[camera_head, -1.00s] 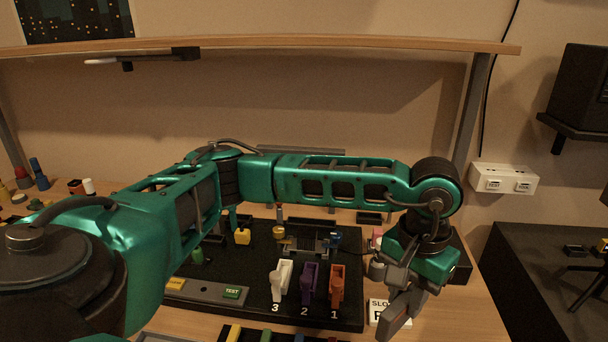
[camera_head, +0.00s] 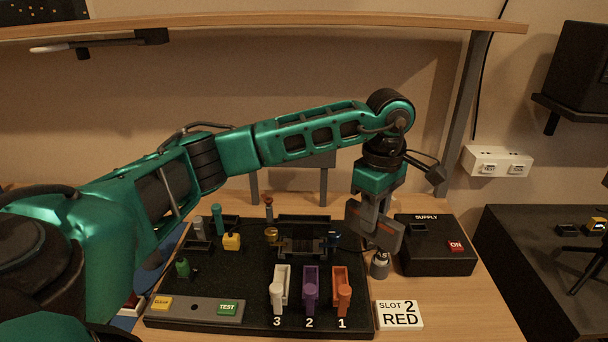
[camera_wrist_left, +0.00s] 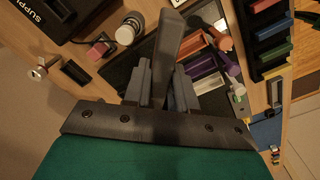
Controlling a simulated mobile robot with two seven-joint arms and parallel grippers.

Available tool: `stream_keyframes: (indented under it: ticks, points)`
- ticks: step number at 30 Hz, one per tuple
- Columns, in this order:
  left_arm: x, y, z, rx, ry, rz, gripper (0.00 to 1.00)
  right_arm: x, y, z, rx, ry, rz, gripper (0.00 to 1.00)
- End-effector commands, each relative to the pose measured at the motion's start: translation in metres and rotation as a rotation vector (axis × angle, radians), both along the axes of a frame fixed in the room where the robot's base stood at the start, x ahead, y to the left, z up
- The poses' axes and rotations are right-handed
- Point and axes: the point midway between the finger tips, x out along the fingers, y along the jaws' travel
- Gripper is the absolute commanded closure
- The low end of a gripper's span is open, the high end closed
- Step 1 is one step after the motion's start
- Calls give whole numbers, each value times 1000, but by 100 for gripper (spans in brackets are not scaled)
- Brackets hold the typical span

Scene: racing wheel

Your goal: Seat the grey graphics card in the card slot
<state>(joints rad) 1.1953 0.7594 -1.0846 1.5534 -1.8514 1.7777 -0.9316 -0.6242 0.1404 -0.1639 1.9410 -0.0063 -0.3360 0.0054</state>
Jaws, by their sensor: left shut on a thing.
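My left gripper (camera_head: 371,208) points down at the right of the black board, shut on the grey graphics card (camera_head: 384,234). The card is a flat grey block with a thin orange line, held tilted above the board's right edge. In the left wrist view the card (camera_wrist_left: 165,50) juts out from between the gripper's fingers (camera_wrist_left: 160,88). The black board (camera_head: 215,270) carries three numbered pieces: white 3 (camera_head: 279,290), purple 2 (camera_head: 310,291) and orange 1 (camera_head: 342,293). I cannot tell for certain which fitting is the card slot. My right gripper is not in view.
A round metal knob (camera_head: 380,266) stands just below the card. The black supply box (camera_head: 436,256) with a red ON button is right of it. A "SLOT 2 RED" sign (camera_head: 399,315) lies in front. The wooden shelf (camera_head: 250,24) runs above.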

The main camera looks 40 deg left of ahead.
Motion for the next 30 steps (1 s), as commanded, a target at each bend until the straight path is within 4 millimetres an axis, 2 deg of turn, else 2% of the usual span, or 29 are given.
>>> stream_keyframes:
  ticks: [6, 15, 22, 30]
  points:
    - [24, 31, 7, -2, 2, 623, 100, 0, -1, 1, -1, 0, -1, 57]
    - [45, 78, 10, 0, 3, 1476, 100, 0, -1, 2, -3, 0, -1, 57]
    - [52, 114, 8, 1, 2, 2120, 100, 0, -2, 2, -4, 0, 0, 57]
    - [53, 155, -1, 4, 3, 2858, 100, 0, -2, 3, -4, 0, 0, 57]
